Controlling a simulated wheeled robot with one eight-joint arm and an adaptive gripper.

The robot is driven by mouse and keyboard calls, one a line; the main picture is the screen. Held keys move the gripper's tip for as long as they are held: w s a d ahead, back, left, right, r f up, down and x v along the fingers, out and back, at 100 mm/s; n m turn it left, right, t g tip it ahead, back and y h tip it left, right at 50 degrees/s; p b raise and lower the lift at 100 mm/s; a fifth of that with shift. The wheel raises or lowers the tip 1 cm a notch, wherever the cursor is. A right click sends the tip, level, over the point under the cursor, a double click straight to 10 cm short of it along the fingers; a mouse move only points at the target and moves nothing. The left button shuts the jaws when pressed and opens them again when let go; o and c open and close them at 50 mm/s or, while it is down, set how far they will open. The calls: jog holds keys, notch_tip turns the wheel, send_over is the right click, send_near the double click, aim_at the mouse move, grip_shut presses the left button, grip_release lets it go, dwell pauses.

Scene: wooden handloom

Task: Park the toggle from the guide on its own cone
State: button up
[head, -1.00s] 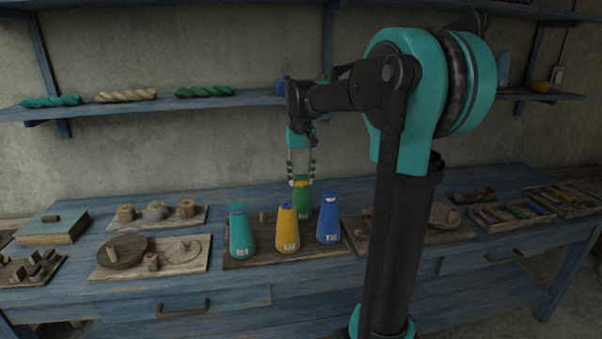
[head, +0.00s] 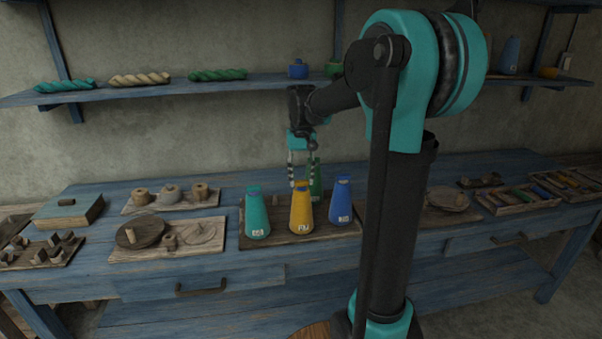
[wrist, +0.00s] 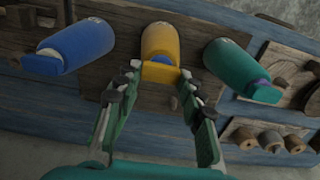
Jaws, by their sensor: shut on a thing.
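The yellow cone (head: 302,213) stands upright in the front row on a wooden board (head: 277,232), between a teal cone and a blue cone. My gripper (head: 302,180) is above and just behind its top. In the wrist view my gripper (wrist: 160,74) has its fingertips at both ends of a small yellow toggle (wrist: 160,72). The toggle lies at the narrow end of the yellow cone (wrist: 161,42). I cannot tell whether it is fully seated there.
The teal cone (head: 257,217) and blue cone (head: 341,205) stand close on either side, with matching tops. A board with wooden spools (head: 170,192) and one with round discs (head: 140,232) lie left. A shelf (head: 170,89) with yarn skeins runs behind.

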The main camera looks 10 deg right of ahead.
jog(key=shift+f, duration=0.1)
jog(key=o, duration=0.8)
jog(key=shift+o, duration=0.2)
notch_tip(320, 180, up, 12)
